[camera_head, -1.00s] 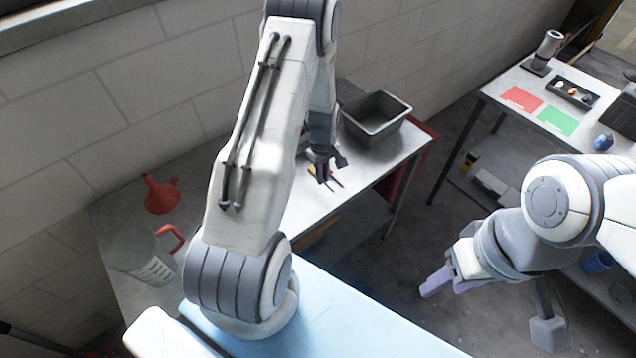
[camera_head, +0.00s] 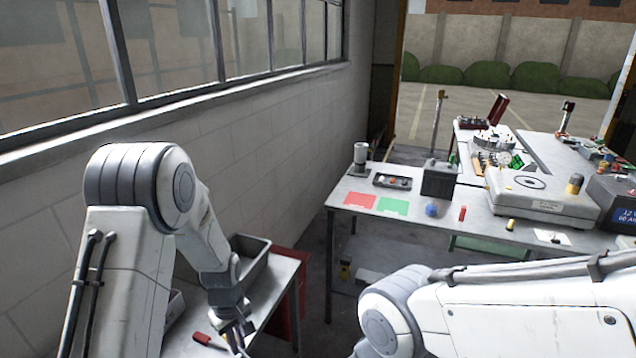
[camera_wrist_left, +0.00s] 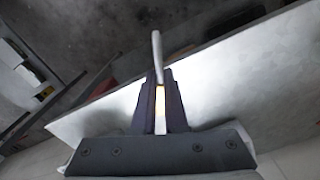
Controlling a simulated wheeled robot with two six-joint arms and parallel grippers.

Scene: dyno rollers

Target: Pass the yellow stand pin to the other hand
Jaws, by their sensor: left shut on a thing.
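My left gripper (camera_head: 238,341) is at the bottom of the head view, over the metal table on the left. In the left wrist view its two dark fingers (camera_wrist_left: 160,76) are closed on the yellow stand pin (camera_wrist_left: 160,100). The pin's yellow part shows between the fingers, and a thin grey rod sticks out beyond the fingertips. In the head view I cannot make the pin out. My right arm (camera_head: 500,305) reaches in from the right, but its gripper is below the picture.
A grey metal bin (camera_head: 252,262) stands behind the left gripper. A red-handled tool (camera_head: 206,341) lies on the near table. A farther table holds a red mat (camera_head: 360,200), a green mat (camera_head: 393,206) and a dark box (camera_head: 438,180). A floor gap separates the tables.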

